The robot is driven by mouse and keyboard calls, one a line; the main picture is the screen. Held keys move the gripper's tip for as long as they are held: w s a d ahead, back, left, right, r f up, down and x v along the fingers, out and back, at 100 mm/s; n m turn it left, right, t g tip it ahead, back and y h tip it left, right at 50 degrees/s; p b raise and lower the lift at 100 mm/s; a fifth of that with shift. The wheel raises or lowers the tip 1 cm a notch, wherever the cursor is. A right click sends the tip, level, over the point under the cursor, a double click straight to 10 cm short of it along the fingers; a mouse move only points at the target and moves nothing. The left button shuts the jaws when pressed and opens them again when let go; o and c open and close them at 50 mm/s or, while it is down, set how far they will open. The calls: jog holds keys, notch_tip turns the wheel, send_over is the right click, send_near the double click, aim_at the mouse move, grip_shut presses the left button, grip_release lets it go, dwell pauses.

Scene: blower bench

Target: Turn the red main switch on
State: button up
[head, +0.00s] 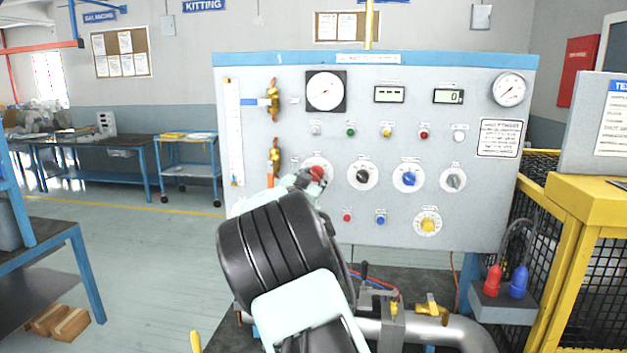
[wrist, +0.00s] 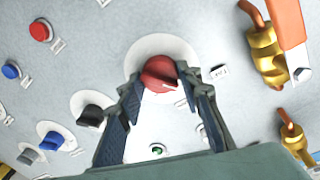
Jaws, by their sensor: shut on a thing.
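The red main switch (head: 317,172) is a round red knob on a white disc, at the left end of the row of rotary knobs on the grey panel (head: 300,230). In the wrist view the red knob (wrist: 160,73) sits between my two fingertips, with its raised grip running at a slant. My gripper (head: 308,182) reaches up to it from the lower left, and in the wrist view my gripper (wrist: 162,88) is shut on the knob from both sides. My arm hides part of the white disc in the head view.
Black (head: 362,175), blue (head: 409,178) and grey (head: 453,180) knobs stand to the right. Below are a small red button (head: 347,217), blue button (head: 380,219) and yellow knob (head: 428,225).

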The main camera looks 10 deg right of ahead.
jog(key=m+b, duration=0.1)
jog(key=m, duration=0.3)
jog(key=shift+b, duration=0.3)
jog(key=m+y+b, duration=0.1)
jog(key=m+b, duration=0.3)
jog(key=m, duration=0.3)
jog(key=shift+d+r+m, duration=0.1)
jog(key=shift+m, duration=0.3)
jog(key=shift+r+m+y+b, duration=0.1)
jog(key=shift+m+y+b, duration=0.3)
jog(key=shift+m+b, duration=1.1)
jog(key=shift+r+m, duration=0.1)
jog(key=shift+m, duration=0.4)
jog(key=o, duration=1.2)
jog(key=shift+c, duration=0.2)
jog(key=shift+s, duration=0.1)
